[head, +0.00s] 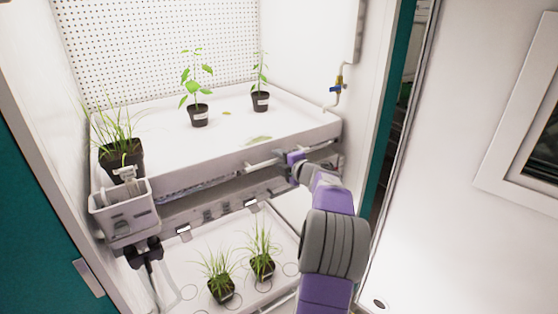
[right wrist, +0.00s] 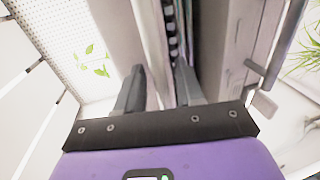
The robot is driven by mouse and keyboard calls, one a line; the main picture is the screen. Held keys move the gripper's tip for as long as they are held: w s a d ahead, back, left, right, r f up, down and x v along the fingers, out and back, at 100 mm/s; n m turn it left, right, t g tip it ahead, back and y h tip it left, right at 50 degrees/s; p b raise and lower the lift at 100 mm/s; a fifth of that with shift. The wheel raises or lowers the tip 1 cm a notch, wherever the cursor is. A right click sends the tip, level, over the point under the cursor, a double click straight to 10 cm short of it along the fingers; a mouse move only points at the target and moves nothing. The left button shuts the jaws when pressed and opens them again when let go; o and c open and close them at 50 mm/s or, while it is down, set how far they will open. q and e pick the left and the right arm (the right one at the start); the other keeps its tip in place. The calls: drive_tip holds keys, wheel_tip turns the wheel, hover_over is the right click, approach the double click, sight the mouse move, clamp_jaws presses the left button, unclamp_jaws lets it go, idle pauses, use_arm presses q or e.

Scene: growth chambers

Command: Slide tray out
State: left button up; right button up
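The upper white tray (head: 240,130) sits inside the chamber with potted plants on it. A pale handle bar (head: 263,164) runs along its front edge. My right gripper (head: 290,158) is at this front edge, by the bar. In the right wrist view, its two dark fingers (right wrist: 160,86) are apart, with the tray edge and a narrow slotted strip (right wrist: 172,35) ahead of them. I cannot tell whether the fingers touch the bar. My left gripper is not in view.
A lower tray (head: 185,262) holds two grassy pots (head: 262,267). A white caddy (head: 125,210) hangs at the left front, with a black fitting (head: 145,252) below it. A blue-handled valve (head: 337,88) is on the right wall.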

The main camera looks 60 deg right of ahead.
drive_tip(key=shift+w+d, duration=0.15)
drive_tip(key=shift+w, duration=0.1)
clamp_jaws()
drive_tip(key=shift+f, duration=0.1)
